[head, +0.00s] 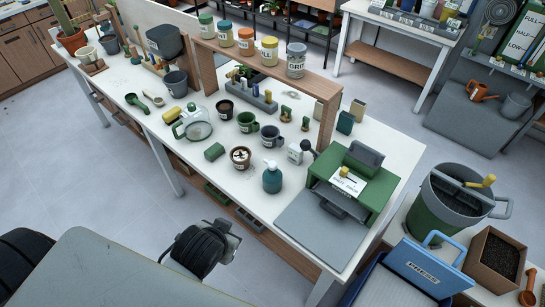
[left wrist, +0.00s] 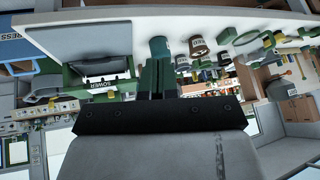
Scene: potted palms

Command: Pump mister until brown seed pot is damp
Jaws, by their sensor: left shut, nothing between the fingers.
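The mister is a teal bottle (head: 272,182) with a white pump head, upright near the front edge of the white bench. A brown pot (head: 240,157) with a pale label and pale specks on dark soil stands just left of it. Another brown pot (head: 225,109) stands farther back. My left gripper (left wrist: 156,70) is shut and empty in the left wrist view. Its fingers point toward the teal bottle (left wrist: 158,45), overlapping its top; contact cannot be told. The labelled brown pot (left wrist: 199,46) shows beside the bottle there. My right gripper is not in view.
A green sower (head: 380,195) with a grey tray stands right of the mister. A wooden shelf (head: 270,68) with several jars spans the back.

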